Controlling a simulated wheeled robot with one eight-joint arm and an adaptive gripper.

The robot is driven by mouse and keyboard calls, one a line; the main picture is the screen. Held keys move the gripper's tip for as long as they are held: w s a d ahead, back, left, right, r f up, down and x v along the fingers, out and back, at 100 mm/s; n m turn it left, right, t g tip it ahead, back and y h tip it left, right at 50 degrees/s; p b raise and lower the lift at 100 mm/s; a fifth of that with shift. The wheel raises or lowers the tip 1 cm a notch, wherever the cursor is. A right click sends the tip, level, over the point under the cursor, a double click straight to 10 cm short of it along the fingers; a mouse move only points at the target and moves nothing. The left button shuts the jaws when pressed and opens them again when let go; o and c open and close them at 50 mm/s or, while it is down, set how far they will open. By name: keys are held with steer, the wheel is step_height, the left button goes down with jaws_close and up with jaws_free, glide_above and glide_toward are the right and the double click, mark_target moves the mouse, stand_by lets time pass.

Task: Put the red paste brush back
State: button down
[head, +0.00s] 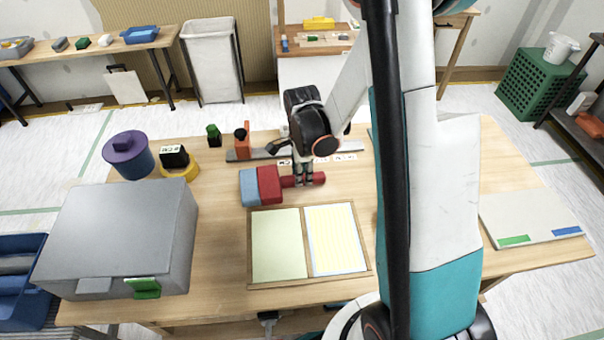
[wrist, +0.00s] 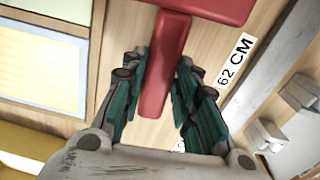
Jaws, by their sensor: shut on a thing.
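The red paste brush (head: 268,185) has a wide red head, a light blue bristle end and a red handle. It lies flat at or just above the table, past the framed tray's top edge; I cannot tell if it touches the wood. My gripper (head: 302,180) points down and is shut on the brush's handle. In the wrist view, the green fingers (wrist: 158,95) stand on both sides of the red handle (wrist: 165,65), and the head is at the top edge. The bristles are out of that view.
A framed tray (head: 250,250) with green and yellow sheets lies in front. A grey box (head: 120,235) stands at left, a purple pot (head: 128,155) behind it. A grey rail (head: 238,156) and number labels lie behind the brush. A flat board (head: 530,212) is at right.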

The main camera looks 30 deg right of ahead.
steer(key=c, duration=1.2)
jaws_free()
steer(key=shift+c, duration=0.2)
steer(key=shift+f, duration=0.15)
steer(key=s+a+r+n+t+p, duration=0.1)
steer(key=s+a+r+n+p, duration=0.2)
steer(key=r, duration=0.9)
steer(key=s+a+r+n+t+p, duration=0.1)
steer(key=s+r+n+t+p, duration=0.15)
steer(key=r+n, duration=0.65)
steer(key=s+a+r+n+t, duration=0.3)
steer(key=s+r+n, duration=0.6)
steer(key=shift+s+a+r+t, duration=0.2)
steer(key=shift+a+r+t, duration=0.05)
steer(key=shift+a+t, duration=0.15)
